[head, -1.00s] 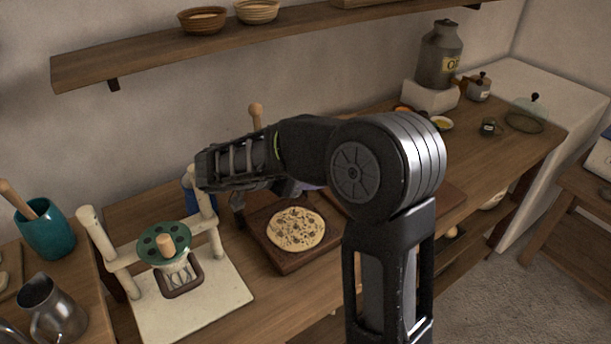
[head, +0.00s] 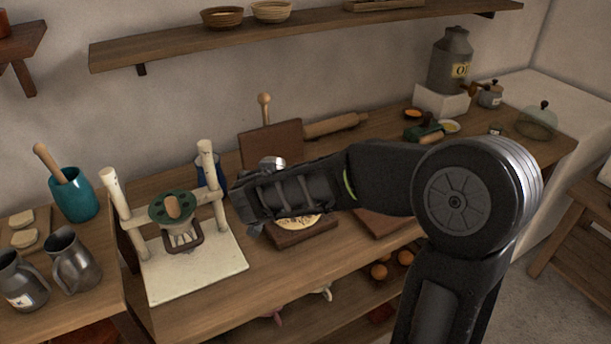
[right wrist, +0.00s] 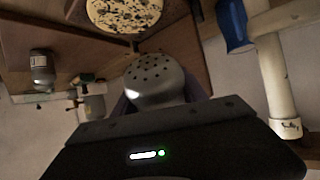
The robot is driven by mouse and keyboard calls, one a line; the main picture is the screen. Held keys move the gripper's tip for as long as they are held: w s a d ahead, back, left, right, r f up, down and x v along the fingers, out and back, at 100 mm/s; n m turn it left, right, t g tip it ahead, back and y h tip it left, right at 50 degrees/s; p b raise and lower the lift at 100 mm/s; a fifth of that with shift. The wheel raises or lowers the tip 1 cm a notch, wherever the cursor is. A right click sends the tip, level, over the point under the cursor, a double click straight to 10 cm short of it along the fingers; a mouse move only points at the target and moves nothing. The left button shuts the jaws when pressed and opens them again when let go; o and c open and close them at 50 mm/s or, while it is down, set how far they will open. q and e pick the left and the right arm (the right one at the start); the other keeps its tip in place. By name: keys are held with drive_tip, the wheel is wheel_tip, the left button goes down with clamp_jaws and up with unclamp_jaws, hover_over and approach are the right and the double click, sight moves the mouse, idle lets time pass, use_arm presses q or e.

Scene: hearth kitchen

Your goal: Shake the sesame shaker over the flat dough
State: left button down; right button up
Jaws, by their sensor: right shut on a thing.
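In the right wrist view, a pale metal shaker (right wrist: 152,82) with a domed, holed top is held in my right gripper, its holed end toward the camera. The flat dough (right wrist: 122,12), pale with dark specks, shows beyond it at the top edge. In the head view, my right gripper (head: 250,205) reaches in from the right above the board and hides most of the dough (head: 298,222). A shiny silver dome (head: 272,162) shows just behind the gripper; I cannot tell if it is the shaker. My left gripper is not in view.
A wooden stand with a green disc (head: 172,207) is left of the dough. An upright brown board (head: 270,143) and a rolling pin (head: 336,125) are behind. A blue cup (right wrist: 234,25) is near the gripper. Metal jugs (head: 75,262) stand at far left.

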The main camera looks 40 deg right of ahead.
drive_tip(key=s+a+f+n+t+y, duration=0.2)
drive_tip(key=a+n+y, duration=0.5)
drive_tip(key=a, duration=0.6)
drive_tip(key=shift+a+f+n, duration=0.25)
drive_tip(key=shift+a+n, duration=0.1)
drive_tip(key=shift+n, duration=0.05)
